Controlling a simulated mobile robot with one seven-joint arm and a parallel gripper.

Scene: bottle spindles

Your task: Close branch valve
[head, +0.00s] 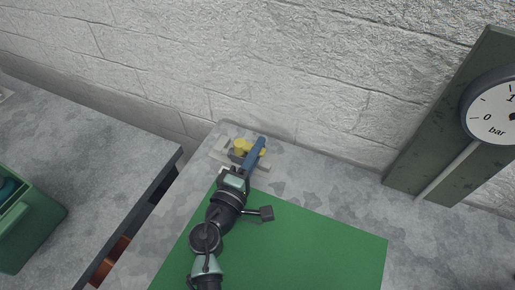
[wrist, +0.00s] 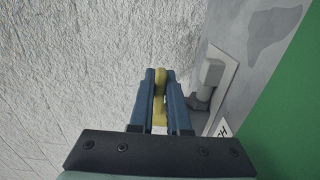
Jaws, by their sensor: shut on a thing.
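The branch valve has a yellow handle (head: 241,146), standing at the back of the grey worktop near the wall. In the wrist view the yellow handle (wrist: 158,88) lies between the two blue fingers of my gripper (wrist: 159,76). The fingers are shut on it, one on each side. In the head view my gripper (head: 260,144) reaches the valve from the front, and its blue fingers hide part of the handle. A grey pipe fitting (wrist: 207,82) on a pale plate (wrist: 228,90) stands to the right in the wrist view. The handle's exact angle is hard to tell.
A green mat (head: 320,245) covers the worktop in front. A pressure gauge (head: 494,112) on a green post (head: 437,150) stands at the right. A green bin (head: 35,230) is on the left bench, across a dark gap. The rough pale wall (head: 280,70) is close behind the valve.

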